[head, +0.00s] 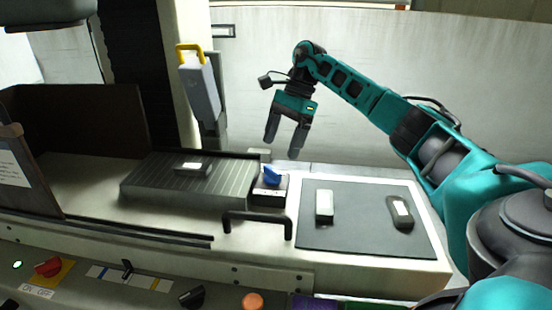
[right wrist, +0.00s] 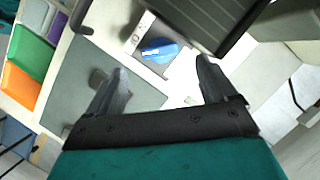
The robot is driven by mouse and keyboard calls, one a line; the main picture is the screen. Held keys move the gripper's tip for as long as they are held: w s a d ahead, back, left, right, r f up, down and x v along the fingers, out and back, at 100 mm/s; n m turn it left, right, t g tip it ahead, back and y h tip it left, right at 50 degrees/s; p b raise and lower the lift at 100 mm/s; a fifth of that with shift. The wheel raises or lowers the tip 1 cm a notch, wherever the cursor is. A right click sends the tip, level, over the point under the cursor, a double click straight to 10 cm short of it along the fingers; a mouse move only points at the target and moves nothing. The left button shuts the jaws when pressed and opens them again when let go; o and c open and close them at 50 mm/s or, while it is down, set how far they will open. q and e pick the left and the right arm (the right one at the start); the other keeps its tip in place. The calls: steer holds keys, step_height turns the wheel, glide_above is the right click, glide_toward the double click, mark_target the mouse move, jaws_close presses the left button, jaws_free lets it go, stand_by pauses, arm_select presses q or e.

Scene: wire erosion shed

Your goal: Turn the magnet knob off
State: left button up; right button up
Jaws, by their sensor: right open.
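The magnet knob is blue (head: 271,176) and sits on a small black-and-white plate at the right end of the ribbed magnetic chuck (head: 140,184). In the right wrist view the knob (right wrist: 159,50) lies beyond the fingertips, between their lines, on a marked plate (right wrist: 143,32). My right gripper (head: 285,145) is open, empty and pointing down, above and behind the knob, apart from it. Its two fingers also show in the right wrist view (right wrist: 160,75). A dark workpiece with a pale label (head: 193,168) lies on the chuck. My left gripper is not in view.
A dark mat (head: 355,238) right of the knob carries a pale block (head: 324,206) and a dark labelled block (head: 400,212). A black handle (head: 257,216) stands in front of the knob. A yellow-handled grey lever (head: 199,88) rises behind the chuck. A red knob (head: 48,267) is on the front panel.

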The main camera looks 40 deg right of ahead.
steer(key=v, duration=0.6)
steer(key=shift+r, duration=0.15)
stand_by(0.3)
